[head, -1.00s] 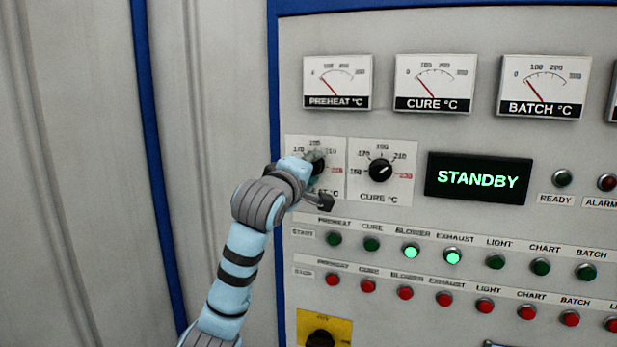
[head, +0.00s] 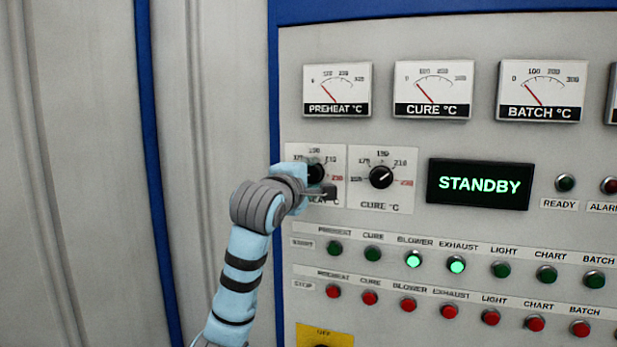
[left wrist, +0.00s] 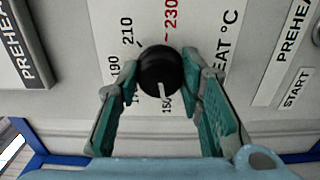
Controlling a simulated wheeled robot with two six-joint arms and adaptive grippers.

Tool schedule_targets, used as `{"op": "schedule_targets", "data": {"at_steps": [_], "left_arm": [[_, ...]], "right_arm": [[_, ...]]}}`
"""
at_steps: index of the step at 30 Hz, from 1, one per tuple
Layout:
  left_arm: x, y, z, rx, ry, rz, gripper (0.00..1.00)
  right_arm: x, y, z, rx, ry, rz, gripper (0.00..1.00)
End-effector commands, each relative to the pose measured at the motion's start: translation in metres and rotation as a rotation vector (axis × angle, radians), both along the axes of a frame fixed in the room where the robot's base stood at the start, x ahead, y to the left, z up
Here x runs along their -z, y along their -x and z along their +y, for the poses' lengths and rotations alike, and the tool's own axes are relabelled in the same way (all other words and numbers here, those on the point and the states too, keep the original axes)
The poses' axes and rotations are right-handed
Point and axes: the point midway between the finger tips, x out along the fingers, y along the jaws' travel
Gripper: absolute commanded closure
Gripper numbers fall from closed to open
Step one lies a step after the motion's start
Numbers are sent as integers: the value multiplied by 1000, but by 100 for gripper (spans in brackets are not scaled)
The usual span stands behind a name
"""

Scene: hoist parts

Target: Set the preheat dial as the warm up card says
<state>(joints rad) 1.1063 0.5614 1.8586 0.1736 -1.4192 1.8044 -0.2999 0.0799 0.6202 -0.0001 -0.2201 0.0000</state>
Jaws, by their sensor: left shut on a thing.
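The preheat dial's black round knob (left wrist: 160,72) sits on its white scale plate (left wrist: 228,75). In the left wrist view its white pointer line points down the picture, at or close to the 150 mark, with 230 in red on the opposite side. My left gripper (left wrist: 161,77) is shut on the knob, one green finger on each side. In the head view my left gripper (head: 316,173) covers much of the preheat dial (head: 334,157). The warm up card is not in view. My right gripper is not in view.
The cure dial (head: 381,177) is close on the right, with the STANDBY display (head: 479,184) beyond it. Meters, including the preheat meter (head: 337,88), stand above. Rows of green and red buttons (head: 333,248) lie below; the blower and exhaust green buttons are lit.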

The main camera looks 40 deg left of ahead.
Motion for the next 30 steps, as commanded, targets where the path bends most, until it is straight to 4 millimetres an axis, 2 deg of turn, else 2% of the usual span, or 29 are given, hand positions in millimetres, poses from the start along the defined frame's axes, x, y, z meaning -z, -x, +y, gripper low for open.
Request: {"op": "schedule_targets", "data": {"at_steps": [4, 5, 8, 17, 20, 23, 30], "left_arm": [[-4, 1, 0, 0, -2, -10, 94], [-4, 1, 0, 0, -2, -10, 61], [-3, 1, 0, 0, -3, -8, 46], [-1, 1, 0, 0, -2, -3, 46], [-2, 9, -3, 0, -4, -5, 46], [-2, 29, -10, -1, -6, -6, 46], [-2, 91, -32, 0, -6, -8, 46]], "right_arm": [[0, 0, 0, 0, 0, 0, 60], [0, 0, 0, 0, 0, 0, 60], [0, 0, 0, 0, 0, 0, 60], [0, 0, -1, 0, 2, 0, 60], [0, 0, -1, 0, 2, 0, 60], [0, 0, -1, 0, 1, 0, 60], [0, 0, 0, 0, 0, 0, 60]]}}
